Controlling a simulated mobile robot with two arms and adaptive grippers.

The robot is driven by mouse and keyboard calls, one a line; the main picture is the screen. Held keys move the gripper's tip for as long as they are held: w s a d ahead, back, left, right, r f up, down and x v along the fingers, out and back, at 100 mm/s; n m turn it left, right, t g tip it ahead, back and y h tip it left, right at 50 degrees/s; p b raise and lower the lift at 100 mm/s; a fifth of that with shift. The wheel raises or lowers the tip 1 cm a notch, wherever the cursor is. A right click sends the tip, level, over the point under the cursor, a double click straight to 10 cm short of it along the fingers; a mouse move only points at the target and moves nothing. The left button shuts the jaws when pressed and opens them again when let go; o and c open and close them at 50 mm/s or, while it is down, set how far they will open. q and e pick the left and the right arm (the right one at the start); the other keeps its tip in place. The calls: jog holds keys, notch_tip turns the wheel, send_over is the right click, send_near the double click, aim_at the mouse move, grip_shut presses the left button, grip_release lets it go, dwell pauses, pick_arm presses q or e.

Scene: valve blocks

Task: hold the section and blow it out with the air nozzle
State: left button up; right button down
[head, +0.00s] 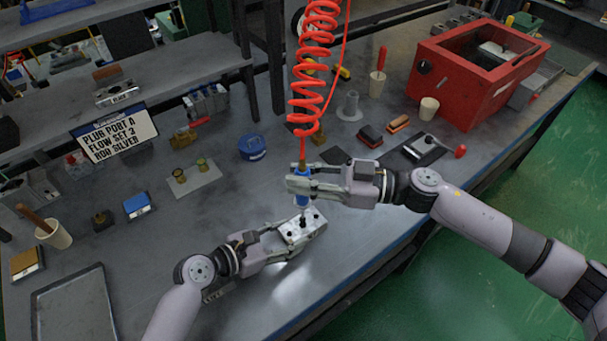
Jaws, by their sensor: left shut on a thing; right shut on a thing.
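The section, a silvery metal block with dark holes on top (312,221), is at the middle of the bench (232,204). My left gripper (285,237) is shut on it from the left side. The air nozzle, a blue body (303,172) on a red coiled hose (316,70), hangs upright above the block. My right gripper (302,184) is shut on the nozzle from the right and covers part of it. The nozzle's thin tip points down at the block's top; I cannot tell whether it touches. Whether the block rests on the bench is unclear.
A sign (118,137) reads "PLUG PORT A FLOW SET 2 ROD SILVER". A blue round tin (252,148) and a plate with small fittings (193,177) lie left of the hose. A grey tray (73,305) sits front left.

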aim_at(303, 158)
jog(key=shift+f, duration=1.05)
dwell(2.5)
jog(key=shift+r, duration=0.15)
jog(key=shift+r, duration=3.75)
pick_arm(q)
jog(key=o, duration=1.7)
jog(key=shift+c, duration=0.2)
jog(key=v, duration=1.1)
jog(key=shift+s, duration=0.1)
jog(key=shift+s+a+r, duration=0.2)
jog(key=shift+s+a, duration=0.05)
jog(key=shift+a, duration=0.1)
